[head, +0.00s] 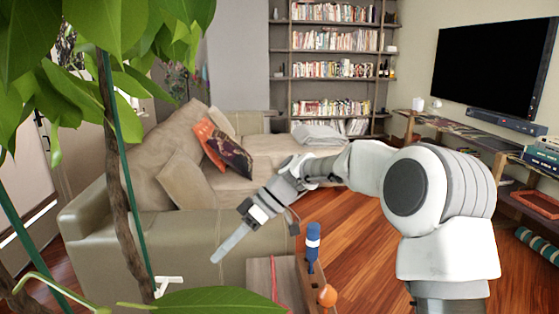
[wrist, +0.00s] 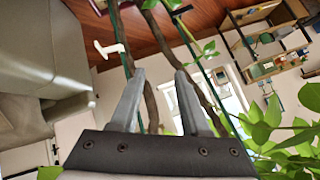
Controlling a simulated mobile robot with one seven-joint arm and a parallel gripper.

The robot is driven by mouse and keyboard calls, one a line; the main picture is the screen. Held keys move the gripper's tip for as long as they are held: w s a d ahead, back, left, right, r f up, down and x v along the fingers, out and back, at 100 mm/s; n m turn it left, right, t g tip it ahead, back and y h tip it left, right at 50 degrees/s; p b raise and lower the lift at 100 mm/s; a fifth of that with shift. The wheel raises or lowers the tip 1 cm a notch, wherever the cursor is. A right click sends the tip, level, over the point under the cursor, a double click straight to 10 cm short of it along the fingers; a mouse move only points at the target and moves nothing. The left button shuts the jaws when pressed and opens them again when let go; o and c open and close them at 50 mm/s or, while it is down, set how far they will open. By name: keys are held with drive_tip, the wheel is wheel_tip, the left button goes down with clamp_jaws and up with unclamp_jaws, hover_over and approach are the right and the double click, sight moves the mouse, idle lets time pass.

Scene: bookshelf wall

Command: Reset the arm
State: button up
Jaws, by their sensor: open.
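My gripper (head: 232,243) is in the middle of the head view, at the end of my white arm. It points down and to the left, in front of the sofa's end. In the wrist view, the two grey fingers of my gripper (wrist: 157,92) stand apart with nothing between them. Plant stems and part of the room show behind them.
A leafy plant (head: 112,130) fills the left side of the head view, close to my gripper. A beige sofa (head: 150,240) stands behind. A wooden stand (head: 262,275) with a blue bottle (head: 313,247) and an orange item (head: 327,295) is below.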

drive_tip(key=s+d+r+m+t+h, duration=0.2)
drive_tip(key=s+d+m+t+h, duration=0.3)
drive_tip(key=s+d+m, duration=0.55)
drive_tip(key=s+d+r+m+t+h, duration=0.2)
drive_tip(key=s+d+m+t+h, duration=0.3)
drive_tip(key=s+d, duration=0.95)
wheel_tip(320, 180, up, 15)
drive_tip(key=y+p, duration=0.1)
drive_tip(key=p, duration=1.4)
drive_tip(key=shift+w+d+r+m+g, duration=0.15)
drive_tip(key=shift+w+d+m+g, duration=0.15)
drive_tip(key=shift+d+m+g, duration=0.1)
drive_tip(key=shift+a, duration=0.1)
